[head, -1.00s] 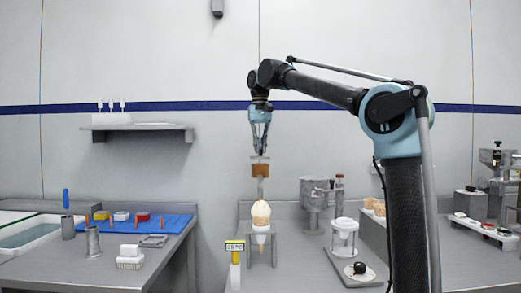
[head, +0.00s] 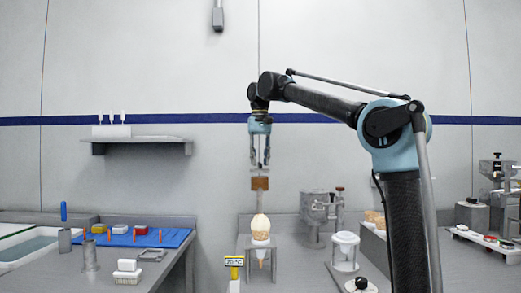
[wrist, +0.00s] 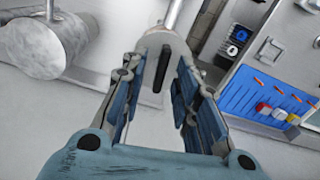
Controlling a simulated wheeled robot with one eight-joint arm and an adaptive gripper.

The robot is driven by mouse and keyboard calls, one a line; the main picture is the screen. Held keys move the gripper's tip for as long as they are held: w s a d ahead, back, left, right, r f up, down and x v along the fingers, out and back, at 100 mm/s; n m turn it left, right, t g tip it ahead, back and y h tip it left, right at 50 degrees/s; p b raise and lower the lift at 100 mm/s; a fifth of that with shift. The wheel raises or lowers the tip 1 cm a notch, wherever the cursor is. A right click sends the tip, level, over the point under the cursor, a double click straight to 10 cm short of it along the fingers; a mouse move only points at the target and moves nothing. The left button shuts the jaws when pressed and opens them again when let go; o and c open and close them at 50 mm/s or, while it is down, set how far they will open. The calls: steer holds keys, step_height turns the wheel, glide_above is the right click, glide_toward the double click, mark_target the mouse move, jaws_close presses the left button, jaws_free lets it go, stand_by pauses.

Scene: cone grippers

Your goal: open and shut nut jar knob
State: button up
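An ice-cream cone (head: 260,228) stands in a holder below the block. To the right are a grey machine (head: 320,212), a white funnel-like cup on a stand (head: 345,247) and a black knob (head: 361,283). A blue mat (head: 185,238) lies left. The wall is close behind.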

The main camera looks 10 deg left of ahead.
step_height(320, 180, up, 11)
steer(key=shift+r, duration=0.15)
stand_by(0.5)
steer(key=shift+w, duration=0.1)
stand_by(0.4)
